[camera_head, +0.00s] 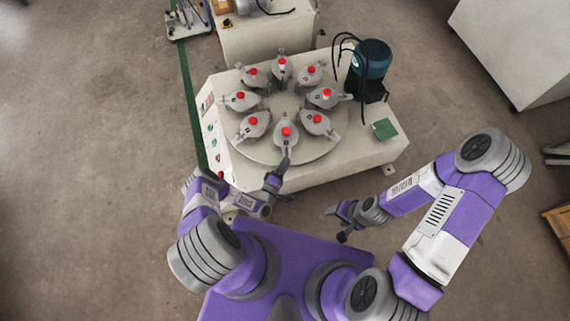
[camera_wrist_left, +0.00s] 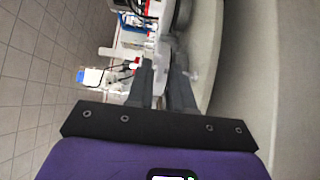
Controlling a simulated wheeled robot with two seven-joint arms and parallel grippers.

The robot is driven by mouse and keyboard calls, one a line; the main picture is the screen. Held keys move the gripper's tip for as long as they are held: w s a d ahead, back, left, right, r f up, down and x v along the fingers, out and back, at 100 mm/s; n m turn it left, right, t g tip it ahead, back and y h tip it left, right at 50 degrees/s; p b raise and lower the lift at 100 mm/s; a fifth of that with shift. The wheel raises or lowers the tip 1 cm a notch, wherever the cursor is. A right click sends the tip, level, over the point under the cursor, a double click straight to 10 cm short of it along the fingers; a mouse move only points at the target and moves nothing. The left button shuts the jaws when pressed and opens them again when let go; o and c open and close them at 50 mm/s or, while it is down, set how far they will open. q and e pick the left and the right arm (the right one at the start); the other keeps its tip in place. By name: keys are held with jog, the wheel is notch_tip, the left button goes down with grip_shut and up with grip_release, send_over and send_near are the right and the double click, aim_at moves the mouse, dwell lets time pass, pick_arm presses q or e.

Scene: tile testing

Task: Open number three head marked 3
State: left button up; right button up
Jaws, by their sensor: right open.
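A round turntable (camera_head: 245,148) on the machine carries a ring of grey heads with red knobs. The number marks are too small to read, so I cannot tell which head is marked 3. The front head (camera_head: 286,137) is nearest me, its grey handle pointing toward me. My left gripper (camera_head: 283,166) is at the turntable's front edge, just below that handle; I cannot tell whether they touch. In the left wrist view its two fingers (camera_wrist_left: 165,85) stand close together with a narrow gap, and whether something is between them is unclear. My right gripper (camera_head: 337,221) is open and empty, in front of the machine.
A blue-green motor (camera_head: 371,62) with black cables stands at the machine's back right. A green plate (camera_head: 384,128) lies on its right side. Buttons line the left panel (camera_head: 212,130). Another white machine (camera_head: 265,38) stands behind. The floor on the left is clear.

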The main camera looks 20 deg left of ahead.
pick_arm(q)
grip_shut()
dwell(1.2)
